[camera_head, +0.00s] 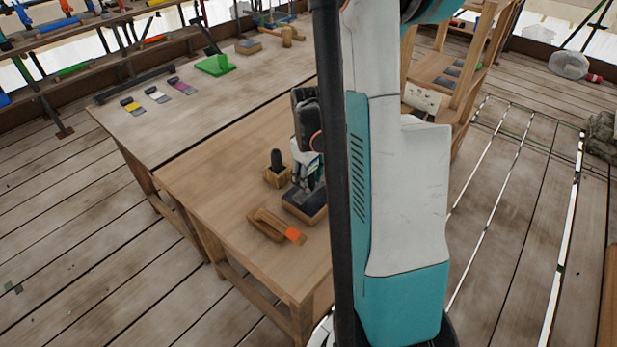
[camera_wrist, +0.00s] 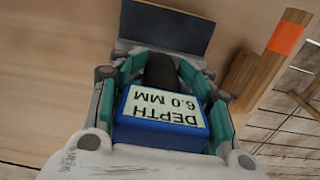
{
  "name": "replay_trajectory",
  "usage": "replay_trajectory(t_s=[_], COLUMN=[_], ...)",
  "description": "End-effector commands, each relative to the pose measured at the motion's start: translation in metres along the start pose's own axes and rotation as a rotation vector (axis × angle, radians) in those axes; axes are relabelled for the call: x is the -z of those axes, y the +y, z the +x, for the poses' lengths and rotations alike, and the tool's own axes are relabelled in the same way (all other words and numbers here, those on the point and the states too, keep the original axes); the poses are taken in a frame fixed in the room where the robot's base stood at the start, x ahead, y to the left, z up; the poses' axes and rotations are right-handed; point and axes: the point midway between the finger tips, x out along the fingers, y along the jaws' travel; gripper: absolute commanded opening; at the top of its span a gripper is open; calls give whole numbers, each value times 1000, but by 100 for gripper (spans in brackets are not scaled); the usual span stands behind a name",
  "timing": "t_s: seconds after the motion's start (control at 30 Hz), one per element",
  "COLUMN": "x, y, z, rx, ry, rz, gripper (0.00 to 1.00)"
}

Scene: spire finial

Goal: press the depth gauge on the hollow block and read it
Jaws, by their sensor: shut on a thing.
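My gripper (camera_wrist: 160,74) is shut on the blue depth gauge (camera_wrist: 160,133), with a finger on each side of it. The gauge's pale label shows upside down in the wrist view and reads "DEPTH 6.0 MM". Its black cylindrical part points away from the wrist, toward a dark-topped block (camera_wrist: 165,27). In the head view my gripper (camera_head: 308,174) points down at this block (camera_head: 303,208), which has wooden sides. I cannot tell whether the gauge's tip touches it, nor see any hollow in it. My arm hides part of the block's right side.
A small wooden block with a black peg (camera_head: 277,162) stands just left of my gripper. A wooden tool with an orange end (camera_head: 268,225) lies in front. Coloured tags and a green piece (camera_head: 215,65) lie on the far table. The near table's left part is clear.

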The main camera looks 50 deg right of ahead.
Motion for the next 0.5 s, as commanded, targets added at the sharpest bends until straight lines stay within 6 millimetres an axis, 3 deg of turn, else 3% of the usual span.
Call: replay_trajectory(t_s=[0.5], x=[0], y=[0], z=[15], rx=[0], ry=[0], rz=[0], gripper=[13])
